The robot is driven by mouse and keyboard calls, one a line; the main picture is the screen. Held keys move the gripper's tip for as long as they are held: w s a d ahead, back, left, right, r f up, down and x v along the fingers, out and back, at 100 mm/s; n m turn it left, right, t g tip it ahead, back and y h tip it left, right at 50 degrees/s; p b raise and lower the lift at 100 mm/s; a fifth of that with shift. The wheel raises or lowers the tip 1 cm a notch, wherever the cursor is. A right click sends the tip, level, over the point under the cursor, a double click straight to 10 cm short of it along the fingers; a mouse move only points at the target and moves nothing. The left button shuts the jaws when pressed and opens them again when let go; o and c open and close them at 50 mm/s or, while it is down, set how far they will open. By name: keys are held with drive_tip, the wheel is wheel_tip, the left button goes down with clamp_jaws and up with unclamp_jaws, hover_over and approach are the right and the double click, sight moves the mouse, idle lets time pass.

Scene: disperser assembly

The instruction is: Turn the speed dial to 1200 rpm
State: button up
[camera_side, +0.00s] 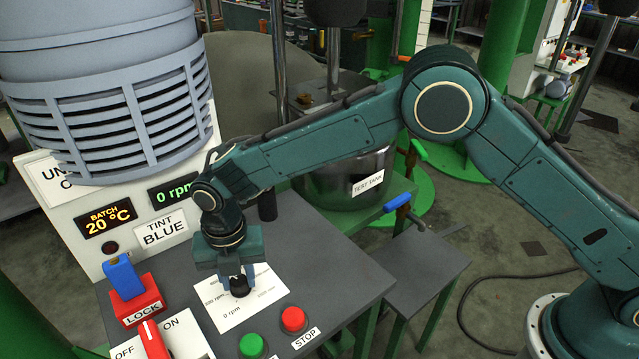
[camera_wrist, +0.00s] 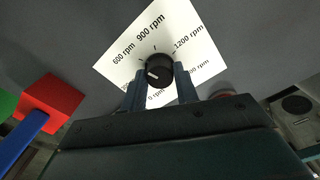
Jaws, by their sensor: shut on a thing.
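The speed dial (camera_side: 239,287) is a black round knob on a white scale card (camera_side: 268,291) on the grey console top. In the wrist view the dial (camera_wrist: 160,68) has a short white mark at its left side, pointing roughly left, below the 600 rpm label. The 1200 rpm label (camera_wrist: 194,38) is at the upper right of the card. My gripper (camera_side: 238,278) points down from above and is shut on the dial, one finger on each side. The speed display (camera_side: 174,190) reads 0 rpm.
Left of the card are a red LOCK block (camera_side: 138,303) with a blue part, and a red ON/OFF switch (camera_side: 153,339). A green button (camera_side: 252,345) and red STOP button (camera_side: 293,319) sit in front. A test tank (camera_side: 345,180) stands behind.

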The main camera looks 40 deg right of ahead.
drive_tip(key=m, duration=0.9)
drive_tip(key=shift+m, duration=0.3)
drive_tip(key=m, duration=0.5)
drive_tip(key=shift+m, duration=0.3)
drive_tip(key=m, duration=0.4)
drive_tip(key=shift+m, duration=0.3)
drive_tip(key=o, duration=1)
drive_tip(key=shift+r, duration=0.1)
